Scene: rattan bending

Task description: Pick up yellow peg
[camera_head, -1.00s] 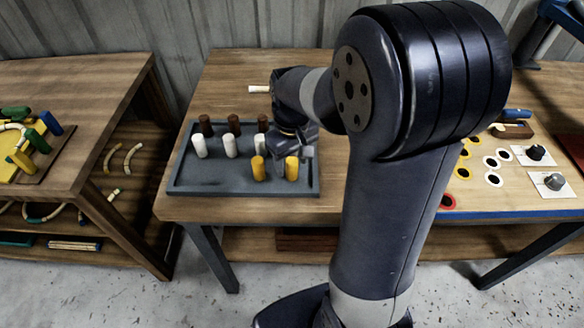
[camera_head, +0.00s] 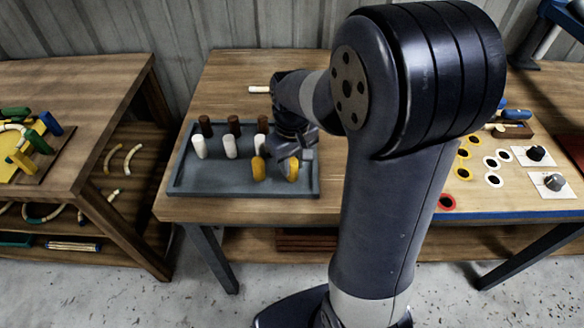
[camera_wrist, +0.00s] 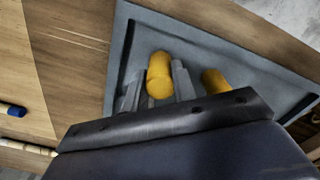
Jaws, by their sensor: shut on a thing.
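Two yellow pegs stand at the front right of the grey tray (camera_head: 215,180). My gripper (camera_wrist: 157,85) is shut on the right-hand yellow peg (camera_head: 292,170), which shows between the fingers in the wrist view (camera_wrist: 159,72). This peg looks slightly tilted in the head view. The other yellow peg (camera_head: 258,167) stands just left of it and shows apart from the fingers in the wrist view (camera_wrist: 215,80). I cannot tell whether the held peg's lower end touches the tray. My arm hides part of the tray's back right.
White pegs (camera_head: 231,146) and brown pegs (camera_head: 234,125) stand in the tray behind and left of the yellow ones. A pale rod (camera_head: 259,89) lies behind the tray. Colored rings (camera_head: 463,174) and knobs lie on the table's right. The tray's front left is clear.

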